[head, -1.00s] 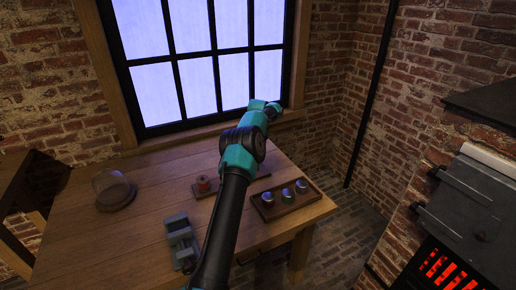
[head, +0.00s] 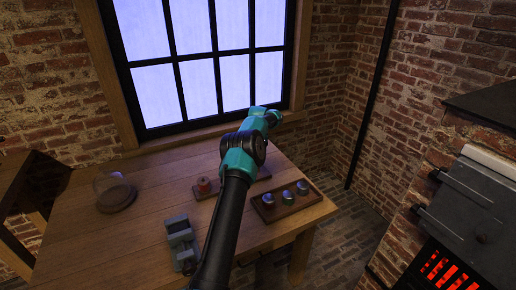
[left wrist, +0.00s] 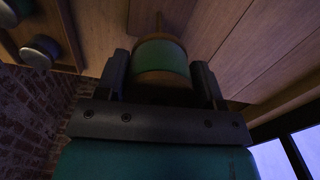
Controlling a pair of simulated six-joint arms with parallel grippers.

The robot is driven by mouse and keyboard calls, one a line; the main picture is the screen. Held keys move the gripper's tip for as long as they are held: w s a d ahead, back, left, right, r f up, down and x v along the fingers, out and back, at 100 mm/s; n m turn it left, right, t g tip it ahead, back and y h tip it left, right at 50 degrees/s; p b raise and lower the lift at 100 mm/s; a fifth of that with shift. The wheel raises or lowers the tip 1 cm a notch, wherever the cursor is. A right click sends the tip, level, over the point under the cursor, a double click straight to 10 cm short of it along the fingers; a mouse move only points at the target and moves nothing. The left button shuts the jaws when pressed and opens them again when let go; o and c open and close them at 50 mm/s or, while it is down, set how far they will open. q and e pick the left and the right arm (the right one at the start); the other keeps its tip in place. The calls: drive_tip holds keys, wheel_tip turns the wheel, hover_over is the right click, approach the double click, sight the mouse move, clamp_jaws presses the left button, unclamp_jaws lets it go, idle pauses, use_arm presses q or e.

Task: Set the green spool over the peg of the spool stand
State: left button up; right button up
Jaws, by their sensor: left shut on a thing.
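My left arm covers the board's middle, the green spool and the gripper's fingers. My right gripper is in neither view.
A tray (head: 268,216) with several jars (head: 287,197) stands to the right of my arm. A grey-green vise (head: 181,243) is at the table's front. A glass dome on a round base (head: 115,198) stands at the left. The table's left middle is clear.

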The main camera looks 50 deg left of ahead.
use_arm(q)
drive_tip(key=shift+f, duration=5.25)
drive_tip(key=o, duration=1.1)
drive_tip(key=shift+r, duration=0.1)
wheel_tip(320, 180, up, 17)
drive_tip(key=shift+r, duration=0.15)
